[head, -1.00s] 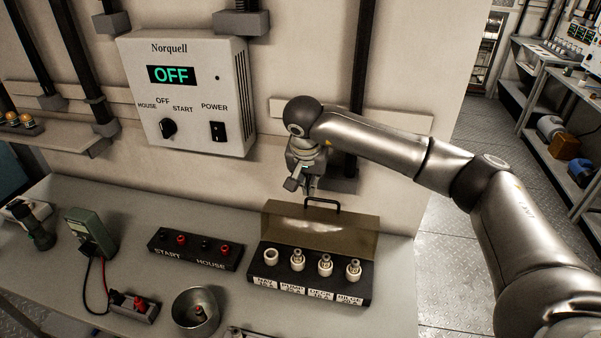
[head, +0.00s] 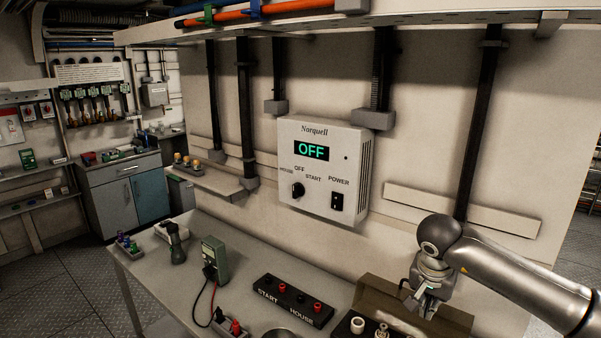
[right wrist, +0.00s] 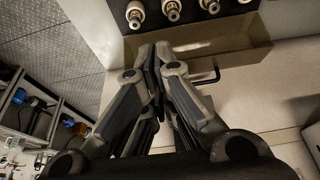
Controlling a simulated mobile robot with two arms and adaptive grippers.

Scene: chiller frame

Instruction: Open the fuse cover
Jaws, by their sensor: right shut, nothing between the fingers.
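The fuse cover (head: 385,293) is a brown see-through lid standing raised at the back of the black fuse block. It also shows in the right wrist view (right wrist: 225,42), with its black handle (right wrist: 208,79) along the edge away from the fuses. White fuses (head: 357,325) sit uncovered in front of the lid; the block is cut off by the bottom of the head view. My right gripper (head: 420,306) is shut and empty by the cover. In the right wrist view its closed fingertips (right wrist: 160,50) overlap the cover beside the handle; I cannot tell whether they touch.
The Norquell box (head: 323,170) on the wall reads OFF. On the bench are a START/HOUSE terminal strip (head: 293,300), a green meter (head: 214,258) with leads and a small terminal block (head: 232,327).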

